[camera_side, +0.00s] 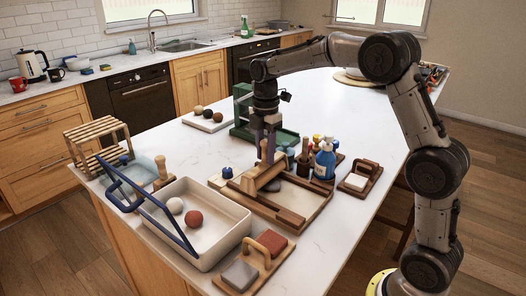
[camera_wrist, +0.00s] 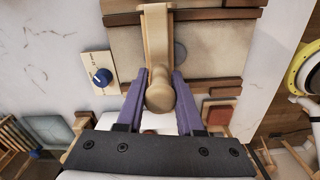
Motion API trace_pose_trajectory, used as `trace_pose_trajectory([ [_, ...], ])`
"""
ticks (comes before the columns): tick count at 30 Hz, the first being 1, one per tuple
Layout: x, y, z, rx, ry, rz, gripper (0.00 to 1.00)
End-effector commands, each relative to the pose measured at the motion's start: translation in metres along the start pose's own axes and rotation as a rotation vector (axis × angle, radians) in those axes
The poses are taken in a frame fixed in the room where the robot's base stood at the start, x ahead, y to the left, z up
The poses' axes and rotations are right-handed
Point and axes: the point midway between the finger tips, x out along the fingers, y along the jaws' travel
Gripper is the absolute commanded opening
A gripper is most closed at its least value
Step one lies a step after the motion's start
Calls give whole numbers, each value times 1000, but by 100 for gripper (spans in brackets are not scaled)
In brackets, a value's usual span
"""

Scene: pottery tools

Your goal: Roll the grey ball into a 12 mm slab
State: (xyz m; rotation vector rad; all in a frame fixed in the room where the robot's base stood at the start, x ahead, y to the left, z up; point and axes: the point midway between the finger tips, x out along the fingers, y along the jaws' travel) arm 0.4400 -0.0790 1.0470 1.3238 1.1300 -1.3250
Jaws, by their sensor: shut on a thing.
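My gripper (camera_side: 267,148) is shut on the upright handle of a pale wooden roller tool (camera_side: 262,177). In the wrist view my purple fingers (camera_wrist: 160,88) stand on either side of its round knob (camera_wrist: 160,97), and its long bar (camera_wrist: 156,28) reaches away from me. The tool is over a rolling board (camera_side: 318,197) with wooden rails. In the wrist view a round grey clay piece (camera_wrist: 180,51) is on the board's bare surface (camera_wrist: 212,48), right beside the bar and partly hidden by it. I cannot tell its thickness or whether the bar touches it.
A white tray (camera_side: 237,232) holds a pale ball (camera_side: 175,205) and a red-brown ball (camera_side: 194,219). A plate with a blue knob (camera_side: 227,172) sits left of the board. A blue bottle (camera_side: 325,160) and tools crowd its right back. Clay blocks lie in front.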

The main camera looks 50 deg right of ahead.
Motion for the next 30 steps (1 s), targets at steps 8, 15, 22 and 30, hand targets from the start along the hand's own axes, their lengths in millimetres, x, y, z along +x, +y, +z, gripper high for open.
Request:
trace_pose_trajectory([
  [8, 5, -10, 0, 0, 3, -13, 0],
  [15, 5, -12, 1, 0, 3, -13, 0],
  [22, 5, -24, 3, 1, 3, -13, 0],
  [30, 4, -28, 4, 0, 2, -11, 0],
])
